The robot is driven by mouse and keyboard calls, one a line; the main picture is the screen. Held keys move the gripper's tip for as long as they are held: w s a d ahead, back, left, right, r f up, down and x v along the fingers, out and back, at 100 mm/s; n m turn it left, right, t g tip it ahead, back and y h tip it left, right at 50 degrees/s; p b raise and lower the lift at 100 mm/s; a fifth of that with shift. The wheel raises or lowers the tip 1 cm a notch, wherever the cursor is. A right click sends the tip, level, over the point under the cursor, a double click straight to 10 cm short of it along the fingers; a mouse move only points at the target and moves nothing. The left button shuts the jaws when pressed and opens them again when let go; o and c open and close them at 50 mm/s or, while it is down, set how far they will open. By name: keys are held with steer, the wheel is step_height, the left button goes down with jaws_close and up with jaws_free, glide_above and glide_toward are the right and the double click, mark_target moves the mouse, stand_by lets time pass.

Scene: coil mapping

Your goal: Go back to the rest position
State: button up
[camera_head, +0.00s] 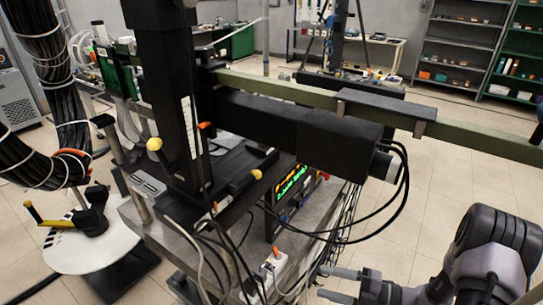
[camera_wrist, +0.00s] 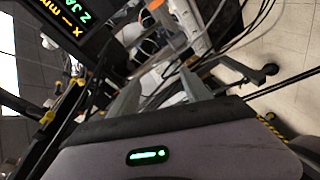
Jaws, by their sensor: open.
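My gripper (camera_head: 323,282) is at the bottom of the head view, right of centre. Its two grey fingers point left and are apart, with nothing visible between them. It is in front of the measuring machine's grey bench (camera_head: 165,235), to the right of its cables.
A black machine column (camera_head: 165,90) and a green beam (camera_head: 460,137) stand over the bench. A display with green digits (camera_head: 290,185) sits there and shows tilted in the wrist view (camera_wrist: 70,22). Black cables (camera_head: 400,200) hang near my arm. Floor at right (camera_head: 440,175) is clear.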

steer(key=s+a+r+n+g+h+b, duration=0.2)
steer(key=s+a+r+n+g+h, duration=0.3)
steer(key=n, duration=0.6)
steer(key=s+a+r+n+g+h+b, duration=0.1)
steer(key=s+r+n+g+h+b, duration=0.15)
steer(key=r+n, duration=0.7)
steer(key=s+r+n+t+h+b, duration=0.1)
steer(key=s+r+n+t+h, duration=0.1)
steer(key=n, duration=0.8)
steer(key=s+d+r+n+t+h+b, duration=0.1)
steer(key=s+r+n+t+h, duration=0.1)
steer(key=s+n+t+h, duration=0.2)
steer(key=s+n+t, duration=0.1)
steer(key=s+n, duration=0.2)
steer(key=n, duration=0.3)
steer(key=shift+c, duration=0.3)
